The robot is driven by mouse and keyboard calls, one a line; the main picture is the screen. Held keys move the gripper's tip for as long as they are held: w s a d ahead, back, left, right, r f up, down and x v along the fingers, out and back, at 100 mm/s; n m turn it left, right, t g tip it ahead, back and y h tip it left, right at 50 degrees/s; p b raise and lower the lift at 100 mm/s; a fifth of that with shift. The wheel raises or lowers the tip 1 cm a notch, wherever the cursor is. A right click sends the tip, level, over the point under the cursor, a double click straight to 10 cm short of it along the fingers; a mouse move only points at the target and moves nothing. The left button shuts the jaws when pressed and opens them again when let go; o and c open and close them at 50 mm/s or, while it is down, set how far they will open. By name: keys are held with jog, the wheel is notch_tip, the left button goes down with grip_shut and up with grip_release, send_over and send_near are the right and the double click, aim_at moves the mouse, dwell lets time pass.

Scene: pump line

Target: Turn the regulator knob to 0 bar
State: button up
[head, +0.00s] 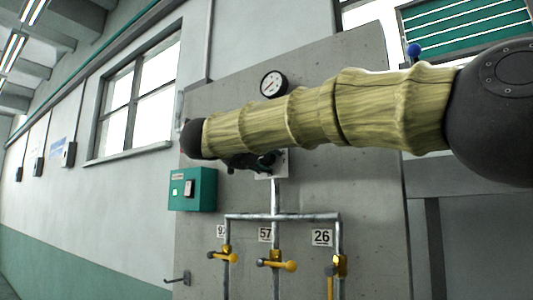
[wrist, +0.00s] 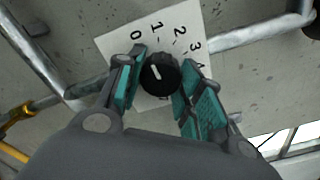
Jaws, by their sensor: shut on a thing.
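The regulator knob (wrist: 163,76) is black and round with a short white mark on its face. It sits in front of a white scale plate (wrist: 113,47) printed with 0, 1, 2, 3 and a partly covered 4. The mark points up and left, roughly toward the 0. My gripper (wrist: 160,73) has one teal-padded finger on each side of the knob and is shut on it. In the head view my gripper (head: 252,162) is at the panel, partly behind my arm; part of the plate (head: 281,165) shows and the knob cannot be made out.
A round pressure gauge (head: 273,84) is above my arm; its reading is too small to tell. A green box (head: 192,189) is at the left. Below, pipes (head: 275,216) carry yellow-handled valves (head: 276,260) with number tags (head: 322,238).

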jog(key=shift+a+n+p, duration=0.1)
jog(key=shift+n+p, duration=0.45)
jog(key=shift+n, duration=0.55)
jog(key=o, duration=1)
jog(key=shift+s+a, duration=0.1)
jog(key=shift+s, duration=0.05)
jog(key=shift+o, duration=0.2)
jog(key=v, duration=1.1)
jog(key=shift+s+a, duration=0.2)
jog(key=shift+s, duration=0.15)
